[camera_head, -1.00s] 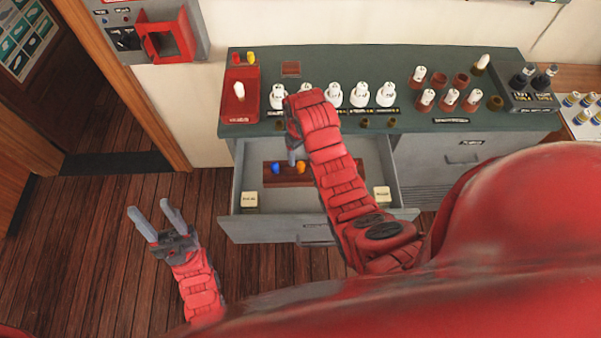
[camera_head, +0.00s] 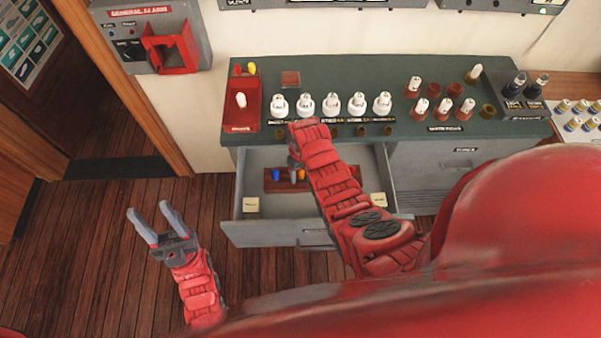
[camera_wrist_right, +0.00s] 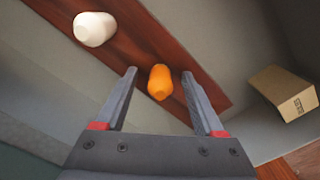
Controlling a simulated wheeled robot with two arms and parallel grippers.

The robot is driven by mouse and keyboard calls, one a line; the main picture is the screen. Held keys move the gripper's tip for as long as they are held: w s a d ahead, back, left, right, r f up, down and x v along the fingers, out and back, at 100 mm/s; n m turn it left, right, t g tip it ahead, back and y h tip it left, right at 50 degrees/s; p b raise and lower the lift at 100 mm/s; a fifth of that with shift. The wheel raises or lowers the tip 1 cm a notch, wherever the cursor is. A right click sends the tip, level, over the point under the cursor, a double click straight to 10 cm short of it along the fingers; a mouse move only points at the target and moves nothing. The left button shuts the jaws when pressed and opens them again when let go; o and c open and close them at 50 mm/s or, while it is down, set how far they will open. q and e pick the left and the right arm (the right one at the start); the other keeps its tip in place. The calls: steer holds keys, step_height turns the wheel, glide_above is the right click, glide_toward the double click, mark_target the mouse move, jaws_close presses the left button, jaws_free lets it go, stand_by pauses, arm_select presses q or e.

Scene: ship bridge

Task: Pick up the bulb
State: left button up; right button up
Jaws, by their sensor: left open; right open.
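An orange bulb (camera_head: 300,174) sits in a dark red wooden holder (camera_head: 329,181) inside the open drawer (camera_head: 279,228). In the right wrist view the orange bulb (camera_wrist_right: 160,82) lies between the two fingers of my right gripper (camera_wrist_right: 157,74), with gaps on both sides. That gripper is open and reaches down over the drawer; in the head view my right arm partly hides it. A white bulb (camera_wrist_right: 93,29) is in the same holder. A blue bulb (camera_head: 276,175) sits left of the orange one. My left gripper (camera_head: 148,212) is open and empty above the floor.
A green counter (camera_head: 332,84) stands above the drawer, with a red tray (camera_head: 242,112), several white bulbs in sockets and red-brown holders. A small cream box (camera_head: 251,205) is in the drawer's left front corner, another (camera_head: 374,199) at the right. Floor is clear at left.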

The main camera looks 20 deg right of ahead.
jaws_close()
steer(key=shift+r, duration=0.1)
stand_by(0.4)
